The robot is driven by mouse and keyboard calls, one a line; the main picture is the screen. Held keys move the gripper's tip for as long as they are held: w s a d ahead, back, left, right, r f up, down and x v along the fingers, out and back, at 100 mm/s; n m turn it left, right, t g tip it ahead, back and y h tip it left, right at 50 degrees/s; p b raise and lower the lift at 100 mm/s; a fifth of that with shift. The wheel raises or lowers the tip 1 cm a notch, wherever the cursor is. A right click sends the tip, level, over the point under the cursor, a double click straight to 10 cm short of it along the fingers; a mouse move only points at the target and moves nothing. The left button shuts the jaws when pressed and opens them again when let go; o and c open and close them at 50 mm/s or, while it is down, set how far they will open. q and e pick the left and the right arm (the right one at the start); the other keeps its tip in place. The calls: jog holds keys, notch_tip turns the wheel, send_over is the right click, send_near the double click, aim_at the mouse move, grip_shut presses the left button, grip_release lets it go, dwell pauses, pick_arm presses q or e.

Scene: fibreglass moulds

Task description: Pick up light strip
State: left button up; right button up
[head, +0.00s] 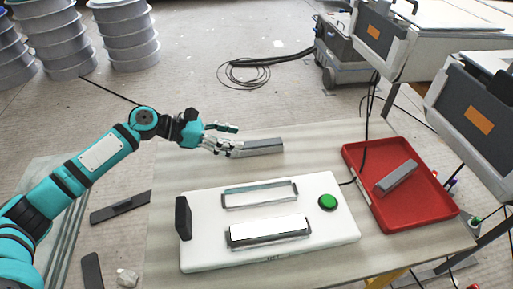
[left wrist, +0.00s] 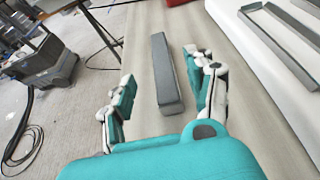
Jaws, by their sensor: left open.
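A grey light strip (head: 263,146) lies on the table, near its back edge. My left gripper (head: 235,142) is open at the strip's left end. In the left wrist view, the strip (left wrist: 166,75) lies lengthwise between the spread fingers of the left gripper (left wrist: 165,92), with a gap on both sides. A second grey strip (head: 396,177) lies in the red tray (head: 425,208). The white box (head: 205,245) has two slots: the far frame (head: 258,193) looks empty, and the near one holds a bright white strip (head: 268,230). My right gripper is out of view.
A green button (head: 327,202) is on the box's right side, and a black block (head: 183,217) stands at its left end. A dark cable runs from the box past the tray. Grey machines (head: 400,40) stand at the right. The table left of the box is clear.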

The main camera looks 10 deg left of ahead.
aim_at(254, 143)
pick_arm(q)
jog(key=shift+x, duration=1.25)
jog(key=b+x, duration=0.1)
jog(key=x, duration=0.4)
jog(key=shift+f, duration=0.2)
jog(key=shift+s, duration=0.1)
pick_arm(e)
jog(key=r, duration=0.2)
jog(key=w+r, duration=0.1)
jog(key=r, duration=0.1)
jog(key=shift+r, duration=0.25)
pick_arm(q)
jog(key=shift+c, duration=0.2)
grip_shut()
